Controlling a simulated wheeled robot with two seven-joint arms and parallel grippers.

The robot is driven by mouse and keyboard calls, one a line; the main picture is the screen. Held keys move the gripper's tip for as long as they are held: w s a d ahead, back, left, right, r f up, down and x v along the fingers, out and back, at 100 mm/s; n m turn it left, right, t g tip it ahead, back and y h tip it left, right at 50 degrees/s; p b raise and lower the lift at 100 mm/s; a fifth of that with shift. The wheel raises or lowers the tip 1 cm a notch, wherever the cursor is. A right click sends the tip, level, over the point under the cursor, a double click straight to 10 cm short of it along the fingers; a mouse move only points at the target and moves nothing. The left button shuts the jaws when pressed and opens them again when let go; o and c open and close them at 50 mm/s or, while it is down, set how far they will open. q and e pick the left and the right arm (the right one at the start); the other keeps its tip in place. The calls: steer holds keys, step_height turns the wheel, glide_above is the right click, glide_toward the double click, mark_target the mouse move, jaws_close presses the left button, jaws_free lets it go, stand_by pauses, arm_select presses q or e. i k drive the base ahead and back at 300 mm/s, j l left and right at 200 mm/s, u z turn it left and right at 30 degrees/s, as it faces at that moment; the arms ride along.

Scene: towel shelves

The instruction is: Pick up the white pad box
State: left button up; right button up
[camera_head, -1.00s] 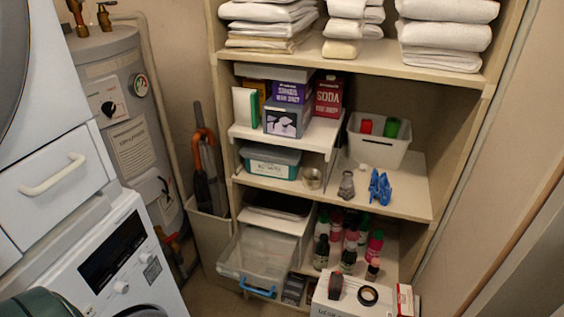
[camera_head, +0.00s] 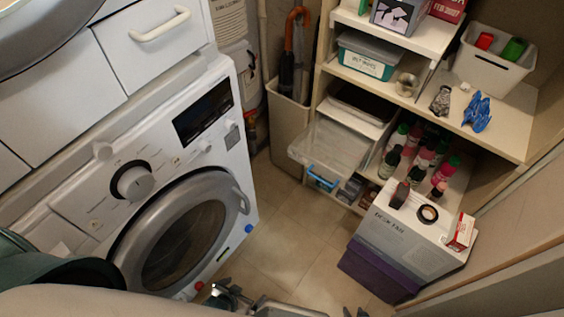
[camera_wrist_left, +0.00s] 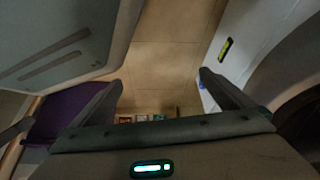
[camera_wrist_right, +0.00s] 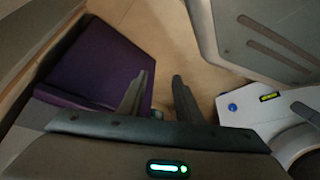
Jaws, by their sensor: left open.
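No label reading "pad" is legible, so I cannot tell which box is the white pad box. A large white box (camera_head: 393,247) marked like "DESK FAN" stands on a purple box at lower right. A small white-and-red box (camera_head: 461,232) lies on its top. My left gripper (camera_head: 228,293) is low at the bottom edge, left of these boxes; its fingers are wide apart and empty in the left wrist view (camera_wrist_left: 162,78). My right gripper (camera_head: 355,312) barely shows at the bottom edge; its fingers are apart and empty in the right wrist view (camera_wrist_right: 160,75).
A washing machine (camera_head: 100,197) fills the left. The purple box (camera_head: 372,277) is on the floor. A tape roll (camera_head: 428,214) lies on the white box. Shelves (camera_head: 505,137) hold a clear bin (camera_head: 335,146), bottles and a white basket (camera_head: 490,68). Tiled floor (camera_head: 285,220) is open between.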

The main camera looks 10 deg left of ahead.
mark_target(459, 237)
steer(key=u, duration=0.1)
steer(key=l+z, duration=0.1)
steer(key=z, duration=1.25)
